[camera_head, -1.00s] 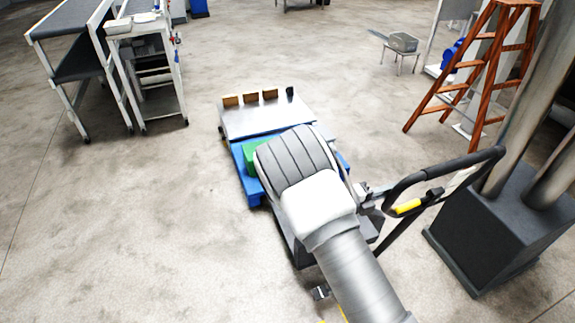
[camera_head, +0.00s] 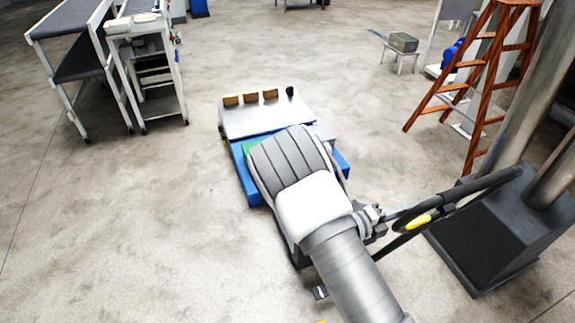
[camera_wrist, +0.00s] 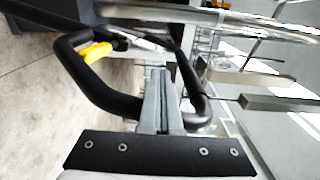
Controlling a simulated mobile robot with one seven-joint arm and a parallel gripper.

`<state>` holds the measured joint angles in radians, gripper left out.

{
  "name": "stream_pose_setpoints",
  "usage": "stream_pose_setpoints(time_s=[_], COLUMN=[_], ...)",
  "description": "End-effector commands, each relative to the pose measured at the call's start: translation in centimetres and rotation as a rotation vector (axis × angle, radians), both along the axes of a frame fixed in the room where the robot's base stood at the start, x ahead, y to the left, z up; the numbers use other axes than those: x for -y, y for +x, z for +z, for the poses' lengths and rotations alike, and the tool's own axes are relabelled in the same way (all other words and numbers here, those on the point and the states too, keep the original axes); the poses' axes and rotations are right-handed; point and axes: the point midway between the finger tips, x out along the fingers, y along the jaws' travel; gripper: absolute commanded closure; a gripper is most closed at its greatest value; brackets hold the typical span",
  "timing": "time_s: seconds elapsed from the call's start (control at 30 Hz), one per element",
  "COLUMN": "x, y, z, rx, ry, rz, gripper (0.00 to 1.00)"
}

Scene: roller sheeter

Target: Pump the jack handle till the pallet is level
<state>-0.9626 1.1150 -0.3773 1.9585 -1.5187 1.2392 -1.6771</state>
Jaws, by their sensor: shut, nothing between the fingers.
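The jack handle (camera_head: 478,189) is a black loop with a yellow lever (camera_head: 418,222). It slants out to the right of my arm in the head view. In the wrist view the black loop (camera_wrist: 84,82) curves around my gripper (camera_wrist: 163,80). The fingers look shut together with nothing between them, close to the loop's bar; I cannot tell whether they touch it. In the head view my gripper (camera_head: 373,217) is small beside the handle's near end. The blue pallet (camera_head: 252,190) carries a grey metal plate (camera_head: 262,121) and a green piece (camera_head: 249,148). My arm hides much of the jack.
A dark box-shaped base with metal columns (camera_head: 495,235) stands close to the handle's right. A wooden stepladder (camera_head: 478,85) is behind it. A white rack (camera_head: 150,75) and a conveyor (camera_head: 65,60) stand at the left. Floor left of the pallet is clear.

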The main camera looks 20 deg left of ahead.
Motion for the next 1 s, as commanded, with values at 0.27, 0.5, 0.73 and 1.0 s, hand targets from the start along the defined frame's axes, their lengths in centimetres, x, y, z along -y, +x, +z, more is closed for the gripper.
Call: stream_pose_setpoints(time_s=[0.27,0.5,0.73,1.0], x=[3.4,3.8,4.4,7.3], y=[-3.4,-3.8,-4.4,-7.4], z=[-1.4,-1.5,-1.9,-3.4], rx=[-0.006,-0.003,-0.006,-0.005], ry=[-0.006,-0.003,-0.006,-0.006], rz=[-0.006,-0.005,-0.005,-0.006], gripper=[1.00,1.00,1.00,1.00])
